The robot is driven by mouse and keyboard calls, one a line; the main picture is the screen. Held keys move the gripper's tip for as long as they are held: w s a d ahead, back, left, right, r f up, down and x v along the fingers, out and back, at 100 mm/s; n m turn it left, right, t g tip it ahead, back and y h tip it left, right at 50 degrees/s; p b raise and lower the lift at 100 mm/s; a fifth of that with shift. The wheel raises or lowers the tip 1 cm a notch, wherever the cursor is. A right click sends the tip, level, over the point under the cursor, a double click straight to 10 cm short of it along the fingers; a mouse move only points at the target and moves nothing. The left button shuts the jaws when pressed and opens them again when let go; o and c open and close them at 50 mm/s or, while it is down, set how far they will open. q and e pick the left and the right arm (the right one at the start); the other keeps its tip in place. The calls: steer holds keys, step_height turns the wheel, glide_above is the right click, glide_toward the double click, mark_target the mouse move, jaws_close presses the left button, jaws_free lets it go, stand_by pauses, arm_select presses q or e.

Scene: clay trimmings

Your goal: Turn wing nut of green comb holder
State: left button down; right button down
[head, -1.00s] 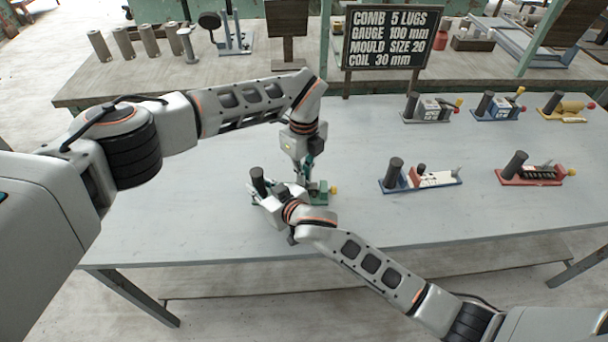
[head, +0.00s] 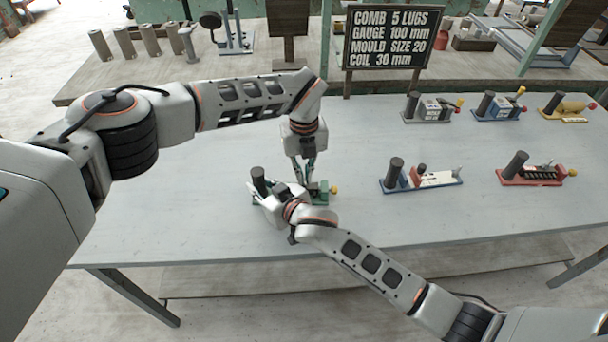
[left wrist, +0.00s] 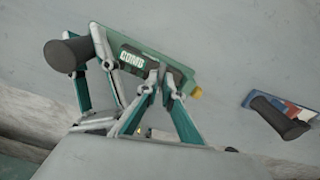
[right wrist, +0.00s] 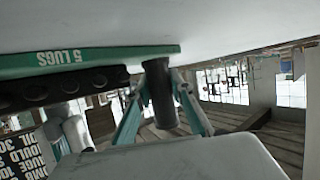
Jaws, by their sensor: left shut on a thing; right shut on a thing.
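The green comb holder (head: 321,197) lies on the grey table, with a dark upright handle (head: 258,180) at its left and a yellow knob (head: 334,189) at its right. The wing nut itself is hidden by the fingers.
A blue-and-white holder (head: 420,181) and a red holder (head: 531,177) lie to the right. Grey, blue and yellow holders (head: 568,107) lie behind them. A black sign (head: 389,37) stands at the table's back edge. The table between is clear.

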arm_select(q)
steer(key=c, duration=2.2)
jaws_free()
steer(key=shift+r, duration=0.1)
step_height(320, 180, up, 12)
steer(key=shift+f, duration=0.1)
arm_select(e)
steer(key=c, duration=1.7)
jaws_free()
